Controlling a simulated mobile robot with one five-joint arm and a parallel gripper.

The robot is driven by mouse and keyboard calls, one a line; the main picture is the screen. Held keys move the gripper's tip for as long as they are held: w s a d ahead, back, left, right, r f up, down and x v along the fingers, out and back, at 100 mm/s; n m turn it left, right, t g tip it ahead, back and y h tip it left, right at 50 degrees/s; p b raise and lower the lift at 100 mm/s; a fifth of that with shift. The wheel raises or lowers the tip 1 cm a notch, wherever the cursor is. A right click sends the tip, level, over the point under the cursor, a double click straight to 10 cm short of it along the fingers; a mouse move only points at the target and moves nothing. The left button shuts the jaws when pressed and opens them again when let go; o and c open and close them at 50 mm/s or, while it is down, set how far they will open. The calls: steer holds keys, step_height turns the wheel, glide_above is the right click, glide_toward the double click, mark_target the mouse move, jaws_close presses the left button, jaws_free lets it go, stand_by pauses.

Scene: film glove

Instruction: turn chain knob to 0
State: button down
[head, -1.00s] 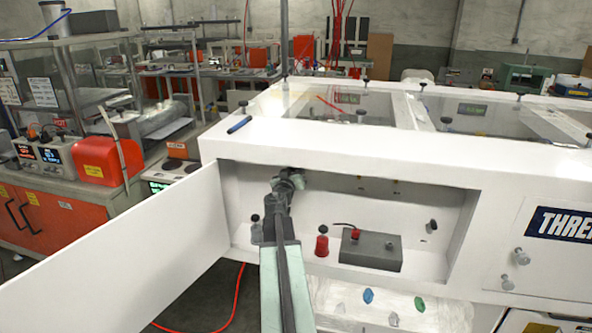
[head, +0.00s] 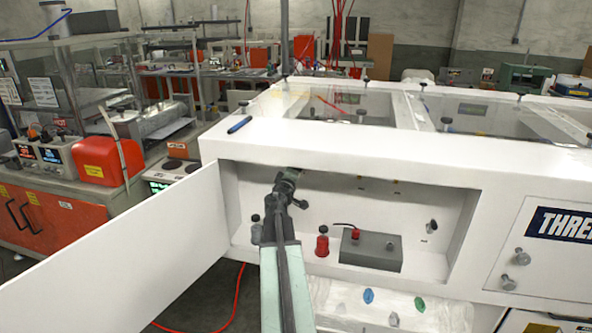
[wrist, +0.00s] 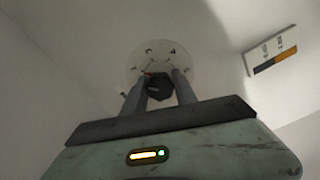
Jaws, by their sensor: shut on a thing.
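The chain knob is taken to be the dark faceted knob (wrist: 160,90) on a round pale dial plate (wrist: 148,54) in the wrist view. Several small marks sit around the plate's edge, too small to read. My gripper (wrist: 158,84) has one finger on each side of the knob and is shut on it. In the head view my gripper (head: 290,176) reaches into the upper left of the white machine's recess (head: 330,215). There the knob and dial are hidden behind my gripper and arm.
An open white door (head: 130,255) stands left of the recess. A label (wrist: 270,52) is on the wall right of the dial.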

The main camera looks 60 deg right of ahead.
steer(key=n, duration=0.4)
steer(key=shift+a+n, duration=0.1)
steer(key=shift+n, duration=2.5)
steer(key=c, duration=1)
jaws_free()
steer(key=v, duration=0.7)
steer(key=shift+a, duration=0.4)
